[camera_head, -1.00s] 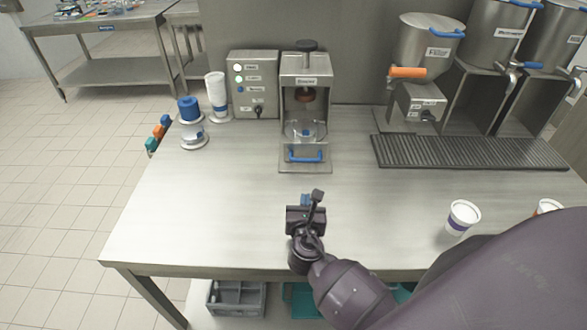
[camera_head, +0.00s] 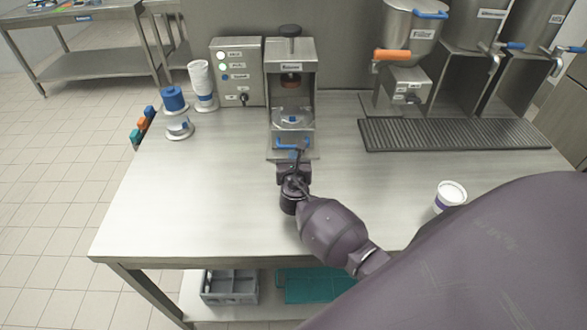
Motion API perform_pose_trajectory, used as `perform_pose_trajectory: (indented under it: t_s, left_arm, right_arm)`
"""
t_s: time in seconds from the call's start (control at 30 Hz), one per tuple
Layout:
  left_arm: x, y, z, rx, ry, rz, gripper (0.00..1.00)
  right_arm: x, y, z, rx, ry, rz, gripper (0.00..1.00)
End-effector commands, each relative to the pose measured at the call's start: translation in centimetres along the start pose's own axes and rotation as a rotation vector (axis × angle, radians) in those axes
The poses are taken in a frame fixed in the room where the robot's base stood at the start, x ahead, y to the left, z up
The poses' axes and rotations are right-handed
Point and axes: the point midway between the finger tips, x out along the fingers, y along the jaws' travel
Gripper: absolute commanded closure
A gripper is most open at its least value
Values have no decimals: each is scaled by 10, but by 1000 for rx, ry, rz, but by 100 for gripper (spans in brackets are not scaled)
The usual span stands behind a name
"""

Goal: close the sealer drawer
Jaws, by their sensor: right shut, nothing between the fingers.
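The sealer (camera_head: 291,52) is a steel machine standing at the back of the table. Its drawer (camera_head: 308,154) sticks out at the front, low down, with a blue handle (camera_head: 281,141) across it. A clear and blue round piece (camera_head: 293,116) sits inside the sealer. My right gripper (camera_head: 292,157) is at the drawer's front, right by the handle, and partly covers it. It is shut and empty. I cannot tell whether its fingertips touch the handle. My left gripper is not in view.
A control box (camera_head: 236,72), a cup stack (camera_head: 201,85) and a blue-topped spool (camera_head: 173,99) stand left of the sealer. Dispensers (camera_head: 410,40) and a drip grate (camera_head: 450,134) are at right. A white cup (camera_head: 450,195) stands near my right arm.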

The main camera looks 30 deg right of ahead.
Motion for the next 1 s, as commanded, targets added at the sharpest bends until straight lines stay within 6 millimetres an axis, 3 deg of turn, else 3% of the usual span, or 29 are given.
perform_pose_trajectory:
  t_s: [0.2,0.57,1.0]
  left_arm:
    - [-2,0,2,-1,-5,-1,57]
    - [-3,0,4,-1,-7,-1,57]
    - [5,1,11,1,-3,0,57]
  right_arm:
    - [12,0,4,0,0,1,100]
    - [13,0,4,0,0,1,100]
    - [61,1,10,-1,0,0,100]
